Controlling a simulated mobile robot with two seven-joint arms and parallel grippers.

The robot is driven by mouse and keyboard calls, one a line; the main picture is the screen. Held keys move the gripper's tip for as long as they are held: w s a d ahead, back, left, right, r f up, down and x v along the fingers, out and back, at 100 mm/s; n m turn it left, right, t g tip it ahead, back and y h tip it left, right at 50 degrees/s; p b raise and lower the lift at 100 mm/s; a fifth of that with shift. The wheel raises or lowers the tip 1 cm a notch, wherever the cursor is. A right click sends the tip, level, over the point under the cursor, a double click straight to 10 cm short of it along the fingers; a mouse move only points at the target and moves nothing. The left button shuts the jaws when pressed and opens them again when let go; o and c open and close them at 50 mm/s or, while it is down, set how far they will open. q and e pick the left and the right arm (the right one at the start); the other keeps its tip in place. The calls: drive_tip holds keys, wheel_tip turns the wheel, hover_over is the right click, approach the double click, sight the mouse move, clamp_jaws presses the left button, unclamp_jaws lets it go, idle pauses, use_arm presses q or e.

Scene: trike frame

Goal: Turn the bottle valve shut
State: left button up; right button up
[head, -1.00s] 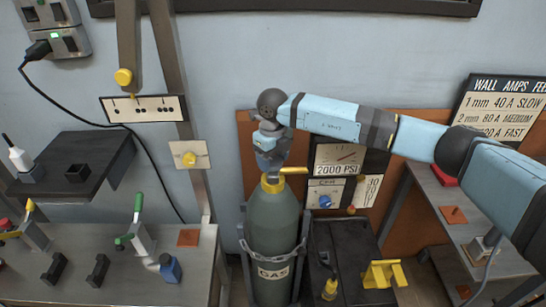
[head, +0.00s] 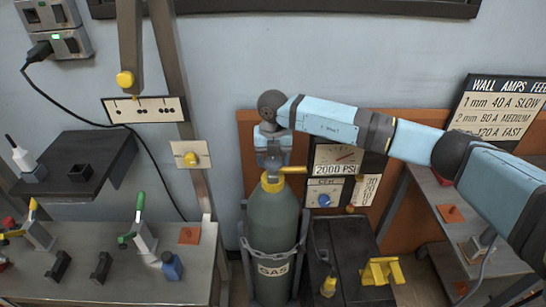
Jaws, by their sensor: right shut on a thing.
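The green gas bottle (head: 272,225) stands upright in its grey rack, marked GAS. Its yellow valve collar (head: 272,182) is on top, and a yellow valve lever (head: 293,170) sticks out to the right. My right gripper (head: 271,166) comes down from above onto the valve. It is shut on the valve, but its fingertips are partly hidden by the gripper body. My left gripper is not in view.
A gauge panel (head: 336,170) reading 2000 PSI stands right behind the bottle. A dark cart (head: 345,240) with yellow parts (head: 382,272) is at right.

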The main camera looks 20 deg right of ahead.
sight(273, 160)
drive_tip(key=shift+r, duration=0.15)
idle(0.3)
drive_tip(key=o, duration=0.9)
drive_tip(key=shift+o, duration=0.2)
wheel_tip(273, 160, up, 14)
